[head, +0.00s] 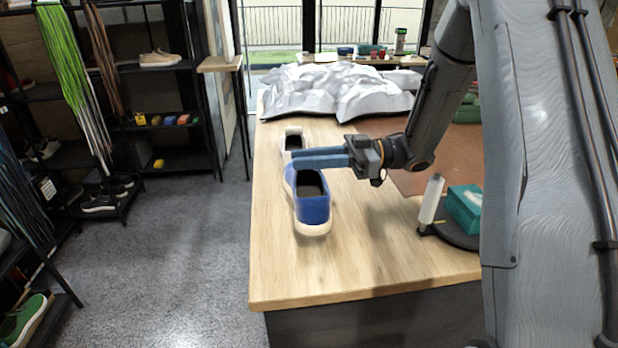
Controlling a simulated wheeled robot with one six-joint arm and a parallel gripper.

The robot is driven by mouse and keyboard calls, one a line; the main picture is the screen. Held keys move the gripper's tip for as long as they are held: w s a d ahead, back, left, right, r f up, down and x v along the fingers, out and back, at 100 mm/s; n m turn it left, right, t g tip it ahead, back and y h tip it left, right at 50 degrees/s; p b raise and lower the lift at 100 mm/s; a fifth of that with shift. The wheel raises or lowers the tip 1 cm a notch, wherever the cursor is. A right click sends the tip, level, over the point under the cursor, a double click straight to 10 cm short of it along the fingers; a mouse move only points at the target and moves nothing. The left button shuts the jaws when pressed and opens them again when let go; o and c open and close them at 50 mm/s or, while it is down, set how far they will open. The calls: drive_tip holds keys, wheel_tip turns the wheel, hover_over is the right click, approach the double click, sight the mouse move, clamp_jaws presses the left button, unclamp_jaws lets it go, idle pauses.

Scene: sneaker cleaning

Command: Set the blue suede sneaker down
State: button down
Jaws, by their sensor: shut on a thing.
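The blue suede sneaker (315,212) has a dark opening and a cream sole. It is at the left part of the wooden table, heel toward me. My gripper (312,159) reaches in from the right and is shut on the sneaker at its far part. The fingers hide some of that far end. The sneaker looks upright and very close to the tabletop (370,255); I cannot tell whether the sole touches it. A second, pale shoe (293,141) with a dark opening stands just behind, partly hidden by the fingers.
A crumpled white sheet (335,90) covers the table's back. A brown mat (415,181) lies to the right. A white bottle (431,198) and a teal box (464,207) stand at the right. The near left tabletop is clear. Shoe shelves (165,130) stand left across the floor.

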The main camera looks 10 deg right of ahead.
sight(317, 180)
drive_tip(key=shift+f+p, duration=0.5)
drive_tip(key=shift+f, duration=2.4)
drive_tip(key=c, duration=1.6)
unclamp_jaws()
drive_tip(key=d+b, duration=0.2)
drive_tip(key=d, duration=0.5)
drive_tip(key=shift+d, duration=0.25)
